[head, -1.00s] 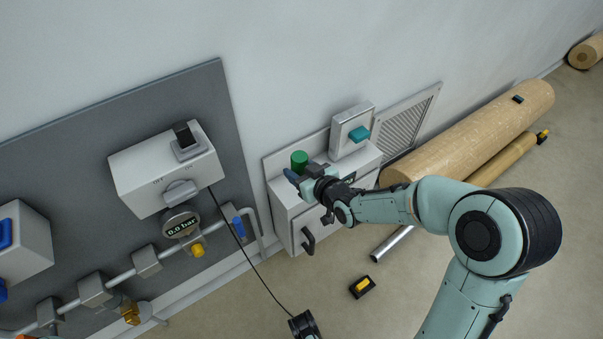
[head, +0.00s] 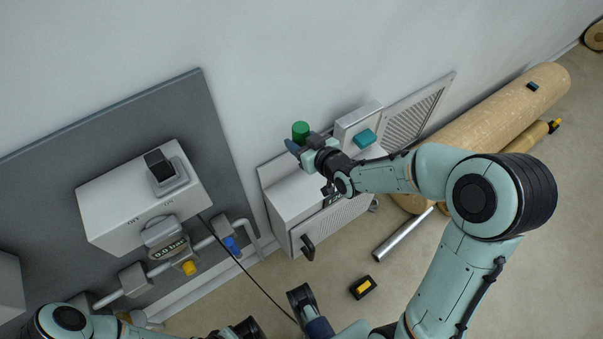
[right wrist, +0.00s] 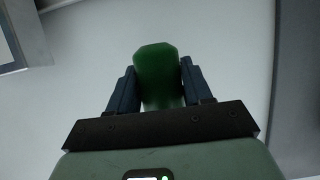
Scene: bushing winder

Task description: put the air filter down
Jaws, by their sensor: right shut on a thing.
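The air filter, a green cylinder (head: 300,132), stands between the fingers of my right gripper (head: 299,147) in the head view. It also shows in the right wrist view (right wrist: 158,76), with one dark finger on each side of it. My right gripper is shut on it and holds it above the back left of the white cabinet (head: 300,197), close to the wall. The underside of the filter is hidden.
A small box with a teal button (head: 365,139) stands at the back right of the cabinet. A grey panel with a switch box (head: 128,206) and pipes is at the left. Large rolls (head: 500,115) lie at the right. A yellow-black item (head: 363,287) lies on the floor.

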